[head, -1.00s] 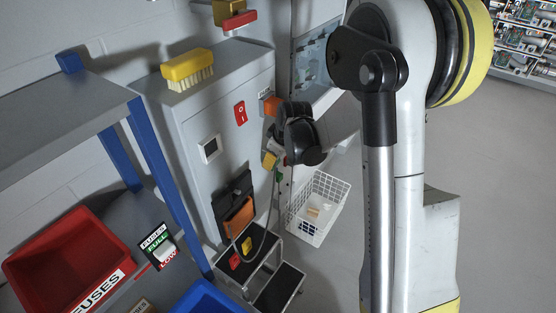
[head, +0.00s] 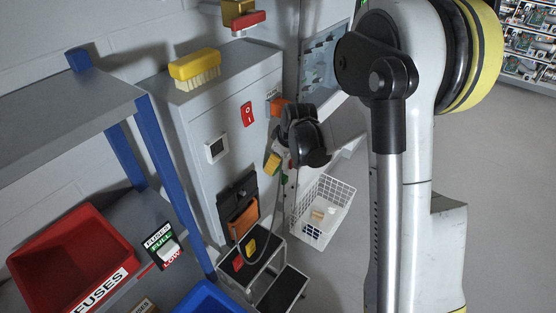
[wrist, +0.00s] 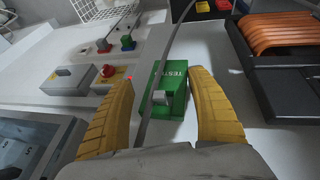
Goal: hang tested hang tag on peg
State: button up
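The green tag (wrist: 172,85), printed with what reads as TESTED, is between my gripper's two yellow fingers in the wrist view. My gripper (wrist: 161,92) is open around it, with a visible gap on the left; the right finger is close to the tag's edge, and I cannot tell if it touches. A short grey metal stub (wrist: 160,98) shows in front of the tag; I cannot tell whether the tag hangs on it. A thin dark cable crosses beside the tag. In the head view my gripper (head: 279,161) is small beside the grey cabinet's right edge.
The grey cabinet (head: 205,120) carries a red switch (head: 248,114) and an orange bundle in a black holder (head: 243,218). A step stool (head: 283,288) with red and yellow tags stands below. A white wire basket (head: 325,228) is right of it.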

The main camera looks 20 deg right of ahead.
jog(key=a+v, duration=0.1)
jog(key=v, duration=1.1)
jog(key=s+a+f+m+b, duration=0.1)
jog(key=s+m+b, duration=0.1)
jog(key=s, duration=0.5)
jog(key=s+a+f+m+t+b, duration=0.1)
jog(key=s+b, duration=0.3)
jog(key=s, duration=0.4)
jog(key=s+a+f+m+t+b, duration=0.1)
jog(key=s+a+f+m+b, duration=0.1)
jog(key=s, duration=0.5)
jog(key=shift+s+a+m+h+b, duration=0.25)
jog(key=shift+a+m+b, duration=0.45)
jog(key=shift+m, duration=0.4)
jog(key=shift+w+f, duration=0.1)
jog(key=shift+f, duration=0.1)
